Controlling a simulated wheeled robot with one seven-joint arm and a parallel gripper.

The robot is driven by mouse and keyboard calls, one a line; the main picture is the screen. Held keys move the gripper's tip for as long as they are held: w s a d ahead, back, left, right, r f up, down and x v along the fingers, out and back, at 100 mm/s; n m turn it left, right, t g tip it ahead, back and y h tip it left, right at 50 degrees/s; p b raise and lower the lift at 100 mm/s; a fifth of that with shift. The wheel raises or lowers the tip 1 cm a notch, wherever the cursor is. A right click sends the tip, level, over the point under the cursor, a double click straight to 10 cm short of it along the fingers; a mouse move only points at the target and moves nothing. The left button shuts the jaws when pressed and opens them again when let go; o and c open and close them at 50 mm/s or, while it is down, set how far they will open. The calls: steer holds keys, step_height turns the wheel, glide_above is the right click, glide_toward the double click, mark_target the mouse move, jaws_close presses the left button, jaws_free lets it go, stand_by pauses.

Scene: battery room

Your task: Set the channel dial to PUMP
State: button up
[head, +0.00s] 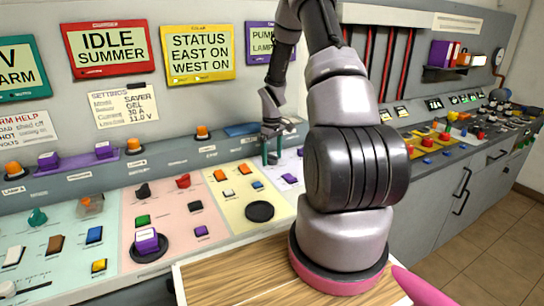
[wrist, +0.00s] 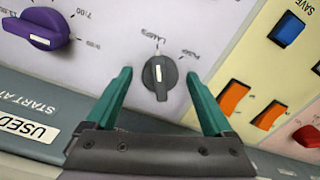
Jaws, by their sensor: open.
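In the wrist view a dark grey dial (wrist: 160,78) with a white pointer line sits on a pale lilac panel, with the words LAMPS and PUMP printed beyond it. The line points roughly straight up in the picture, closer to the LAMPS side than to PUMP at upper right. My gripper (wrist: 160,74) is open, one green finger on each side of the dial with a gap to each; contact is not visible. In the head view my gripper (head: 272,148) is low over the lilac panel, and I cannot make out the dial there. A purple display (head: 262,43) reads PUMP and LAMP, partly hidden by my arm.
A purple knob (wrist: 38,28) with time marks lies to the left in the wrist view. Orange switches (wrist: 235,98) and a blue SAVE button (wrist: 287,29) lie to the right.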

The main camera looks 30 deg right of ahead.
steer(key=c, duration=1.4)
steer(key=shift+o, duration=0.2)
steer(key=shift+m, duration=0.5)
steer(key=m, duration=0.4)
steer(key=shift+m, duration=0.4)
steer(key=m, duration=0.6)
steer(key=o, duration=1.4)
steer(key=shift+c, duration=0.2)
